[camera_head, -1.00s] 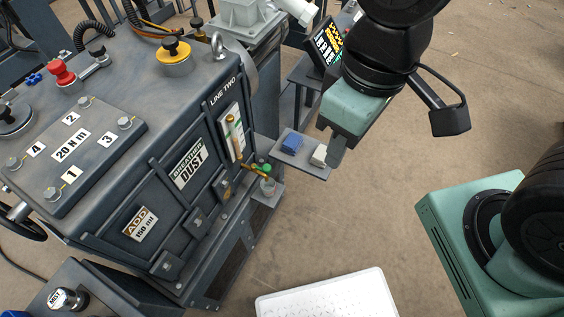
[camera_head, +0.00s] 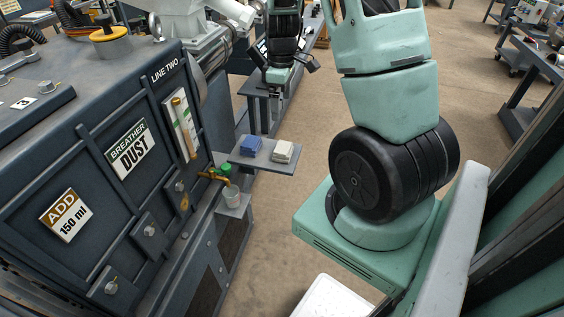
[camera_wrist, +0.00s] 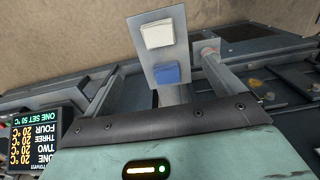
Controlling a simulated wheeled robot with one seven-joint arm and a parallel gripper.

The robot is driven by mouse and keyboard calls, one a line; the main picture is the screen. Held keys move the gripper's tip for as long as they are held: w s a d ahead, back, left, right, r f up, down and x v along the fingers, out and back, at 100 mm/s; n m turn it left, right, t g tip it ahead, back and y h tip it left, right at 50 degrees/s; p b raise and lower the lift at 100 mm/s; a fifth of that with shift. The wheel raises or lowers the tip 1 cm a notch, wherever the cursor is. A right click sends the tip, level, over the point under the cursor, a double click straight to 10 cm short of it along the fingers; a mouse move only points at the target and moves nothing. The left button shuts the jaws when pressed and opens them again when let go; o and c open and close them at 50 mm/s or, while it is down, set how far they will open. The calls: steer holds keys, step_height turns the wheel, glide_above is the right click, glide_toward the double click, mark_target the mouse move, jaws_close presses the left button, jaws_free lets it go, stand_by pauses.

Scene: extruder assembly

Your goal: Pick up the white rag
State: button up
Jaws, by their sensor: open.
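The white rag (camera_head: 284,151) is a folded, cream-white block lying on the right part of a small grey shelf (camera_head: 262,164). In the wrist view the white rag (camera_wrist: 158,32) lies near the top of the picture on the same shelf, apart from my gripper. My gripper (camera_head: 274,87) is beyond and above the shelf in the head view, small and partly dark against the background. It is open and holds nothing that I can see. Its green housing fills the bottom of the wrist view, and the fingertips do not show clearly there.
A blue folded rag (camera_head: 250,145) lies beside the white one. A display panel (camera_wrist: 35,140) shows in the wrist view. Floor right of the shelf is open.

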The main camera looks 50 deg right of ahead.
steer(key=b, duration=0.1)
glide_above(283, 147)
steer(key=f, duration=1.2)
steer(key=shift+d+f, duration=0.1)
steer(key=shift+d, duration=0.15)
steer(key=shift+a+f+b, duration=0.2)
steer(key=shift+f+b, duration=0.35)
steer(key=shift+f, duration=2.1)
steer(key=c, duration=1)
